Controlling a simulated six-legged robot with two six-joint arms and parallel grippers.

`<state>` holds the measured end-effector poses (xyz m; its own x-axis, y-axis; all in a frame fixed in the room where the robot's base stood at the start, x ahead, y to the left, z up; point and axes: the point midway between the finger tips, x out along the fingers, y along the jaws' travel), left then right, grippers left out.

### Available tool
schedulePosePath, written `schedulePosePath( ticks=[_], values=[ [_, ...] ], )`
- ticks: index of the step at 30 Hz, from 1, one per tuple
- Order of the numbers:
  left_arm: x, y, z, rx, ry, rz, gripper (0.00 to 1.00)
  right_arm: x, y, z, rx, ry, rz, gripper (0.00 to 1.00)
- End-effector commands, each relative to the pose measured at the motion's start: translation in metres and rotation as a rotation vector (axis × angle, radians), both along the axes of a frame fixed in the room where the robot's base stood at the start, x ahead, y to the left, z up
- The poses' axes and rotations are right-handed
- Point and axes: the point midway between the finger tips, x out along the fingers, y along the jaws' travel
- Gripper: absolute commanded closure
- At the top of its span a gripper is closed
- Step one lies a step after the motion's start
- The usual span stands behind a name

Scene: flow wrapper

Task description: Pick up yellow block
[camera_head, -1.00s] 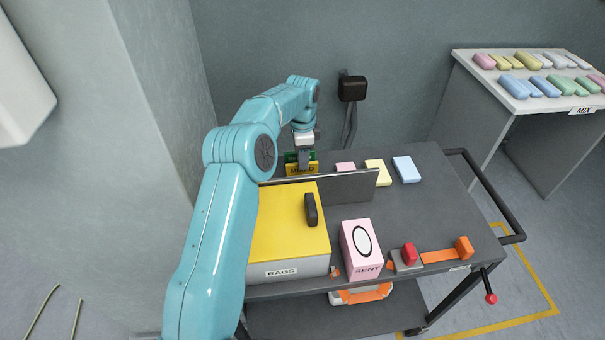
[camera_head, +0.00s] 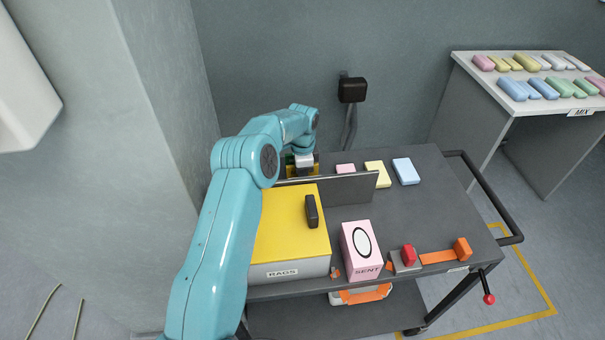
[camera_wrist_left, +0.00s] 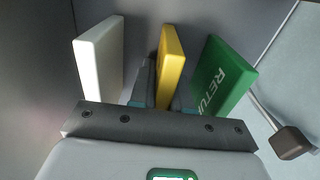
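The yellow block (camera_wrist_left: 172,62) stands on edge in the left wrist view, between a white block (camera_wrist_left: 99,60) on its left and a green block (camera_wrist_left: 222,78) lettered "RETU…" on its right. In the head view only slivers of the yellow block (camera_head: 291,171) show around my gripper, behind the dark partition. My left gripper (camera_wrist_left: 165,98) has its fingers on either side of the yellow block. The frames do not show clearly whether they press on it. My right gripper is not in view.
The dark partition (camera_head: 350,188) stands in front of my left gripper. A yellow-topped box (camera_head: 285,225) marked RAGS and a pink box (camera_head: 361,250) are nearer. Pink, yellow (camera_head: 378,173) and blue (camera_head: 405,171) flat blocks lie to the right. The cart's right side has free room.

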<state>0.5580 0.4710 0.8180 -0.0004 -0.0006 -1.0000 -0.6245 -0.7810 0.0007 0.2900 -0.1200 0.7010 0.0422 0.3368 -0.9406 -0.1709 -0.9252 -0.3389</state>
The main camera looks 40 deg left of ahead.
Motion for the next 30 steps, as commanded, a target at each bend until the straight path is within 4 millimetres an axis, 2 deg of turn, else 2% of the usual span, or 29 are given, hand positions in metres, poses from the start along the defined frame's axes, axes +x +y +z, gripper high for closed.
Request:
schedulePosePath(
  ticks=[9, 14, 20, 30],
  values=[
    [0.000, 0.000, 0.002, 0.001, -0.001, 0.000, 1.00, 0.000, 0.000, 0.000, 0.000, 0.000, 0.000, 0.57],
    [0.001, 0.000, 0.012, 0.002, -0.004, 0.000, 1.00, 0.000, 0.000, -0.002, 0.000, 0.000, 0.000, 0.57],
    [0.001, 0.000, 0.047, 0.003, -0.006, 0.000, 1.00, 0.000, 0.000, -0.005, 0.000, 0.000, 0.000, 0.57],
    [0.001, 0.000, 0.132, 0.002, -0.005, 0.000, 1.00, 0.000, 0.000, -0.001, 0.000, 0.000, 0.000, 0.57]
  ],
)
